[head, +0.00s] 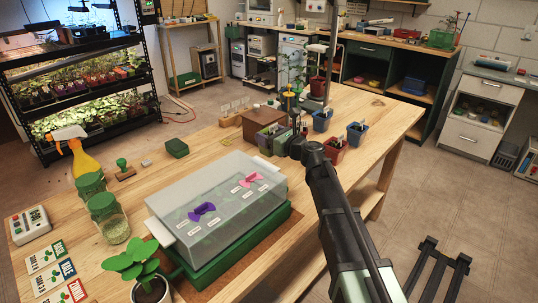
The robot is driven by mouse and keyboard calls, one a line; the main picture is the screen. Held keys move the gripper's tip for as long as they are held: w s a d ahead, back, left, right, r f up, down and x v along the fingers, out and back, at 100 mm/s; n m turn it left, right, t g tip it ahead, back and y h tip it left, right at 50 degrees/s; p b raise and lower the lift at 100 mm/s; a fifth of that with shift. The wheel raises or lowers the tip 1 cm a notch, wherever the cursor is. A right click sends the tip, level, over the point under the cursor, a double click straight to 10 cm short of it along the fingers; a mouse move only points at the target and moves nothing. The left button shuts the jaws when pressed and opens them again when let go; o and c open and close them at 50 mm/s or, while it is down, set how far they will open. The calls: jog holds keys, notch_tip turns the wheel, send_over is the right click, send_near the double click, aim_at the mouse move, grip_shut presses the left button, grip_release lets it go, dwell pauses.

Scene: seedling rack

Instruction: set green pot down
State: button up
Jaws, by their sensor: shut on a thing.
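The green pot (282,141) is a small dark green square pot at the middle of the wooden table (390,117), just left of my arm's end. My gripper (297,146) is dark, small in view and partly hidden by my own wrist. It is shut on the green pot. I cannot tell whether the pot's base touches the table.
A purple-grey pot (267,140) stands close on the left, by a brown box (258,122). A blue pot (322,121), another blue pot (355,133) and a red pot (335,150) stand to the right. A clear-lidded propagator (218,205) lies in front. The table's right end is clear.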

notch_tip(320, 180, down, 4)
jog(key=b, duration=0.3)
jog(key=shift+f, duration=0.15)
jog(key=shift+r, duration=0.2)
jog(key=shift+f, duration=0.15)
jog(key=o, duration=1)
jog(key=shift+s+d+r, duration=0.15)
jog(key=shift+r, duration=0.05)
jog(key=v, duration=1.1)
jog(key=shift+s+d, duration=0.2)
jog(key=shift+d, duration=0.1)
